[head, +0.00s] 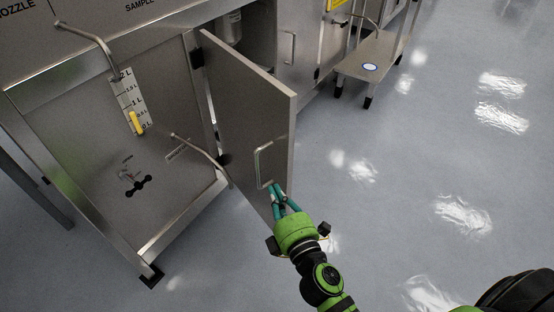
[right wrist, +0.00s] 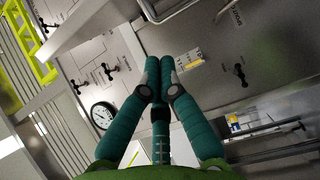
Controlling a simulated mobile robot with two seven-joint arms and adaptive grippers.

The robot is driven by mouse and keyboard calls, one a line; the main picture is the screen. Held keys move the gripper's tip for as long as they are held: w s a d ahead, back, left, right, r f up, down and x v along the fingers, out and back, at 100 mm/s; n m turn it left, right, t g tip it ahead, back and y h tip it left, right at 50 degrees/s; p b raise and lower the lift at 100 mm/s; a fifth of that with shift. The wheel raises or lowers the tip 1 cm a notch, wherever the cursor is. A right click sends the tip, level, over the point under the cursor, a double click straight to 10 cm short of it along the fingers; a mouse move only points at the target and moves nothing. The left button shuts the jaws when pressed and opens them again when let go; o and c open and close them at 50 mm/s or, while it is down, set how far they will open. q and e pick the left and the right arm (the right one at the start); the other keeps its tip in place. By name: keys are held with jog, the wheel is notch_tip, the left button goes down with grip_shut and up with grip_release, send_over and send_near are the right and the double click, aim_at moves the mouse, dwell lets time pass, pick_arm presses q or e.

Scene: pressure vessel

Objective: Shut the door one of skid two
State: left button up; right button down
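A grey metal cabinet door (head: 240,110) stands wide open in the head view, hinged at its left edge near the skid frame. Its D-shaped handle (head: 258,165) is on the face turned toward me. My right gripper (head: 276,189) is at the lower end of this handle, in front of the door. In the right wrist view the green fingers (right wrist: 160,64) are drawn together at their tips, with nothing seen between them. Whether they touch the door or handle cannot be told. My left gripper is out of view.
The skid panel (head: 85,140) left of the door carries a level scale (head: 128,96), bent pipes and a black valve (head: 138,187). A wheeled cart (head: 372,55) stands at the back right. The floor (head: 400,200) right of the door is clear.

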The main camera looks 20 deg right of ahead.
aim_at(279, 164)
jog(key=w, duration=0.7)
jog(key=shift+w+a+p, duration=0.25)
jog(key=shift+w+p, duration=0.05)
jog(key=shift+p, duration=0.1)
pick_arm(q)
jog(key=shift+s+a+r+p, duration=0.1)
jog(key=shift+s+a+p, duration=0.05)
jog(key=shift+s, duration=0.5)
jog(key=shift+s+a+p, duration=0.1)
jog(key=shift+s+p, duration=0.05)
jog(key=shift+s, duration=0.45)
pick_arm(e)
jog(key=d, duration=0.2)
jog(key=w+d, duration=0.1)
jog(key=shift+w+d, duration=0.15)
jog(key=shift+d, duration=0.25)
jog(key=shift+d+f, duration=0.1)
jog(key=shift+d, duration=0.05)
